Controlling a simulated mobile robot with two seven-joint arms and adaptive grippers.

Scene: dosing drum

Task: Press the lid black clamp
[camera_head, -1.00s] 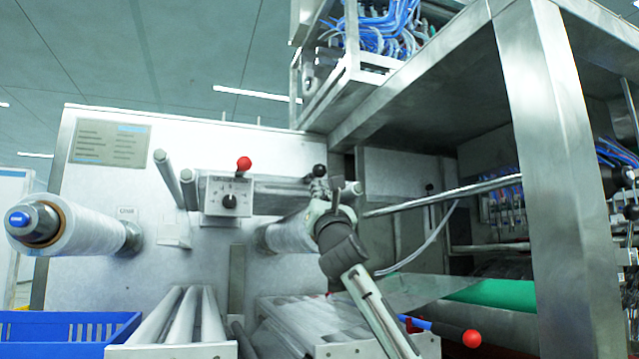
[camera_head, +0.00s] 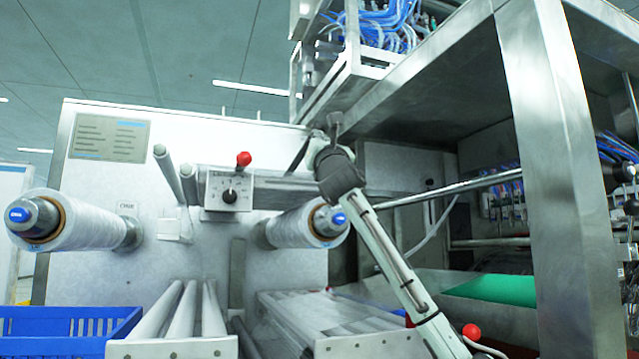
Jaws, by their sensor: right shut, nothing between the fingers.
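My right gripper (camera_head: 334,124) is shut and empty, raised at the upper middle of the picture, in front of the machine's top edge. My right arm rises to it from the lower right. The black knob that looks like the lid's black clamp does not show now; it seems hidden behind my right gripper and wrist. A red knob (camera_head: 243,159) stands on a small control box with a black dial (camera_head: 229,196), left of the gripper. I cannot tell whether the gripper touches anything. My left gripper is not in view.
Two film rolls, left (camera_head: 75,222) and middle (camera_head: 308,224), stick out from the machine's panel. Metal rollers (camera_head: 182,315) and a blue crate (camera_head: 65,328) lie low at the left. A steel post (camera_head: 560,180) stands at the right. Another red knob (camera_head: 471,332) is beside my forearm.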

